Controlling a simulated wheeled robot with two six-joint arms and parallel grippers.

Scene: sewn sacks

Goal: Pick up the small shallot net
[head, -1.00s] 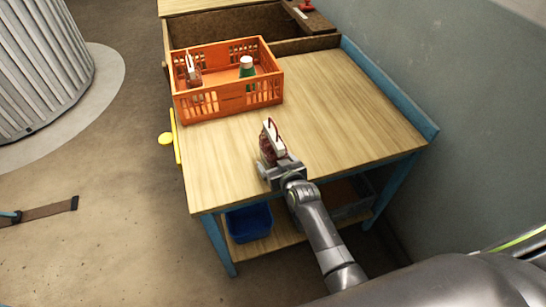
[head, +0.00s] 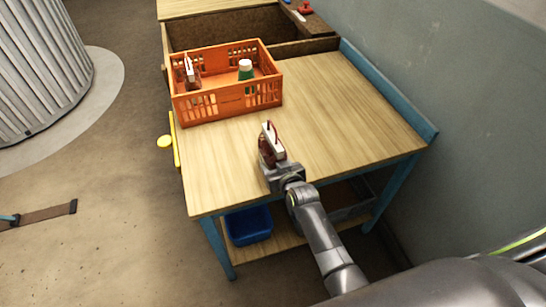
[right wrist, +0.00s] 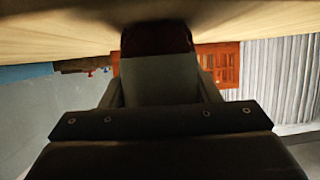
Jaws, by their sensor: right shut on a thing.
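The small shallot net (head: 264,159) is a dark red bag with a white top strip and a red loop. It stands upright near the front of the wooden table. My right gripper (head: 275,168) is shut on it from the near side and hides its lower part. In the right wrist view the net's dark red body (right wrist: 157,38) shows at the gripper's end, close to the table top. My left gripper is not in view.
An orange crate (head: 228,104) stands at the table's back left, holding a similar white-topped pack (head: 190,73) and a green container with a white lid (head: 246,70). A blue bin (head: 249,225) sits on the lower shelf. The table's right side is clear.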

